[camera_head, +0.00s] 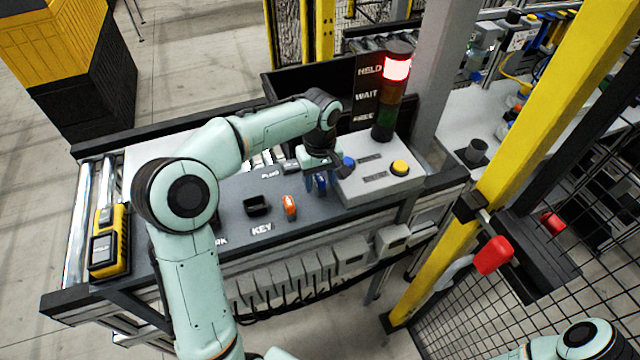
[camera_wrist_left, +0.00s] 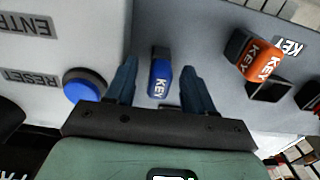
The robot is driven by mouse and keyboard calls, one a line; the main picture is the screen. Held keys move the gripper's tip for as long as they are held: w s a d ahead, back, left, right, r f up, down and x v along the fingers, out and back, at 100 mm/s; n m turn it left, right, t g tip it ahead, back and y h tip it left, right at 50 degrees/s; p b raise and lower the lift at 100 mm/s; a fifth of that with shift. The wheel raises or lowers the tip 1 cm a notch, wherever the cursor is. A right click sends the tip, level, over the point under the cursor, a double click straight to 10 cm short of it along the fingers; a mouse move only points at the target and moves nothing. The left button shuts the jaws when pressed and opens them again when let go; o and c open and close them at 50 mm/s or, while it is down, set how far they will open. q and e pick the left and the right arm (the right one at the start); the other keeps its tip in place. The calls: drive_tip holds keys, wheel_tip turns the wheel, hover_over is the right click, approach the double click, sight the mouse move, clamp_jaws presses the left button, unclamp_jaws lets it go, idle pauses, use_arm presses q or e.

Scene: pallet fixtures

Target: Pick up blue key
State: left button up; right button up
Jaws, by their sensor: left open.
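The blue key (camera_wrist_left: 160,76) stands on the grey panel top, with white KEY lettering on it. In the left wrist view it lies between the two open fingers of my left gripper (camera_wrist_left: 153,88), with a gap on each side. In the head view the blue key (camera_head: 321,184) is partly hidden by my left gripper (camera_head: 318,180), which is right over it.
An orange key (camera_head: 289,206) and a black holder (camera_head: 257,206) are left of the blue key. A raised grey box (camera_head: 385,185) with a blue button (camera_wrist_left: 82,90) and a yellow button (camera_head: 400,167) is close on the right. A signal tower (camera_head: 388,100) glows red behind it.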

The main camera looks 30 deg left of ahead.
sight(321, 176)
use_arm(q)
clamp_jaws()
drive_tip(key=shift+r, duration=0.2)
wheel_tip(321, 176, up, 20)
drive_tip(key=shift+f, duration=0.15)
